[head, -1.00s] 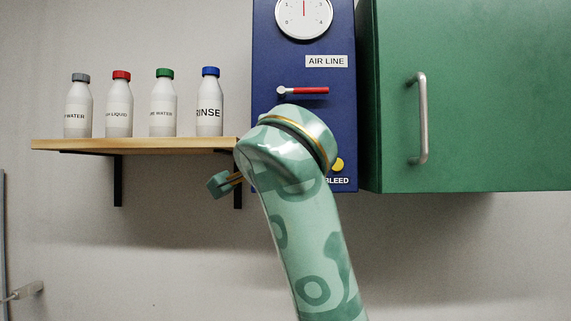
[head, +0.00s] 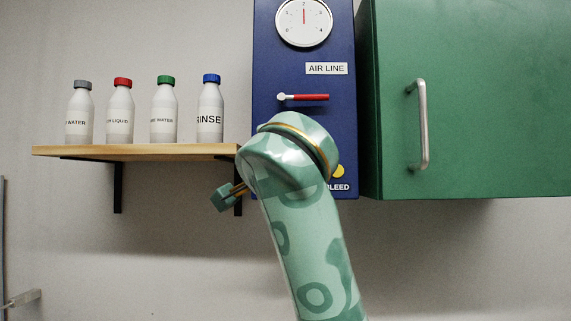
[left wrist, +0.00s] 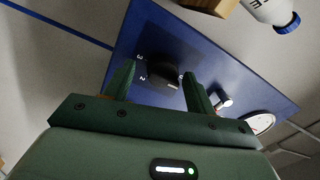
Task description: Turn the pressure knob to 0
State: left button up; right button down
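The pressure knob (left wrist: 165,78) is dark and sits on the blue panel (left wrist: 222,75) in the left wrist view, with the numbers 3 and 2 to its left. My left gripper (left wrist: 158,72) is open, with one finger on each side of the knob. I cannot tell whether either finger touches it. In the head view, the patterned arm covers the panel's lower part, and the knob is hidden there. The white gauge (head: 304,22) at the panel's top has its red needle pointing straight up. My right gripper is not in view.
A red-handled valve (head: 308,97) and a yellow button (head: 338,171) are on the panel. A green cabinet (head: 480,100) stands close on the right. Several bottles stand on a wooden shelf (head: 140,151) at the left. The wall below the shelf is clear.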

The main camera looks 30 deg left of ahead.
pick_arm(q)
jog(key=shift+r, duration=0.1)
jog(key=r+p+v, duration=0.1)
jog(key=v, duration=1.5)
jog(key=shift+f, duration=0.5)
jog(key=shift+s+d, duration=0.1)
jog(key=shift+d, duration=0.05)
